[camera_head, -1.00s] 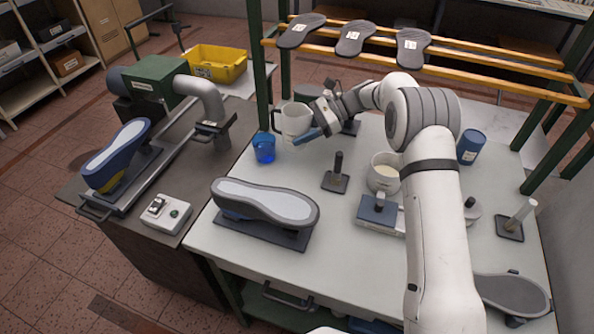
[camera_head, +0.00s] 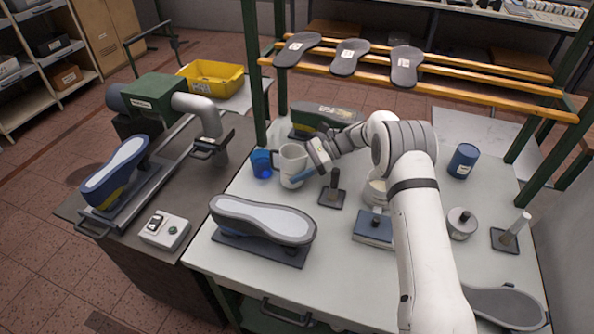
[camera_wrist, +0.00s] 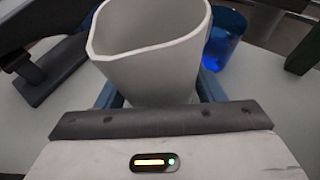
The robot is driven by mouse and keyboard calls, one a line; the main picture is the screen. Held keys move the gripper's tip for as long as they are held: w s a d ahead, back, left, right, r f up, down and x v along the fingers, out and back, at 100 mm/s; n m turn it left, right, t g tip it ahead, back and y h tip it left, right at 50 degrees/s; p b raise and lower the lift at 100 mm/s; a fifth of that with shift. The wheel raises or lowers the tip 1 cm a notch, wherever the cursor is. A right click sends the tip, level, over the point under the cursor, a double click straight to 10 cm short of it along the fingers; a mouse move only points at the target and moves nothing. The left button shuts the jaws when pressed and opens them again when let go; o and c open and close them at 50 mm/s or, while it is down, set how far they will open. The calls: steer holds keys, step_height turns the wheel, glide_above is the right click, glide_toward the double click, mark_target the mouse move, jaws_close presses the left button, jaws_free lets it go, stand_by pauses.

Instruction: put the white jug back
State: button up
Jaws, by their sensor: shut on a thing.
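The white jug (camera_head: 291,166) is roughly upright above or on the grey-white table, just right of the blue cup (camera_head: 261,165). I cannot tell whether its base touches the table. My gripper (camera_head: 301,178) reaches in from the right and is shut on the jug, with its blue fingers low on the body. In the wrist view the jug (camera_wrist: 150,50) stands between the blue fingers (camera_wrist: 155,97), its open mouth and spout showing and its lower part hidden. The blue cup also shows behind it there, at the right (camera_wrist: 224,38).
A dark post on a base (camera_head: 333,190) stands close right of the jug. A shoe last with a pale sole (camera_head: 262,216) lies in front. A green-and-dark last (camera_head: 325,113) is behind. A rack with wooden rails (camera_head: 460,90) spans above the back. A blue can (camera_head: 462,161) stands right.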

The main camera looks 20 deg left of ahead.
steer(key=shift+f, duration=0.75)
steer(key=shift+f, duration=0.25)
steer(key=o, duration=1.1)
steer(key=shift+r+p, duration=0.15)
steer(key=shift+p, duration=0.15)
steer(key=b+v, duration=0.1)
steer(key=v, duration=0.1)
steer(key=b+v, duration=0.1)
steer(key=v, duration=0.1)
steer(key=b+v, duration=0.1)
steer(key=v, duration=0.1)
steer(key=shift+w+d+f, duration=0.15)
steer(key=shift+w+f, duration=0.05)
steer(key=shift+w, duration=0.15)
steer(key=shift+w+d+r, duration=0.3)
steer(key=shift+d+r, duration=0.05)
steer(key=shift+d, duration=0.2)
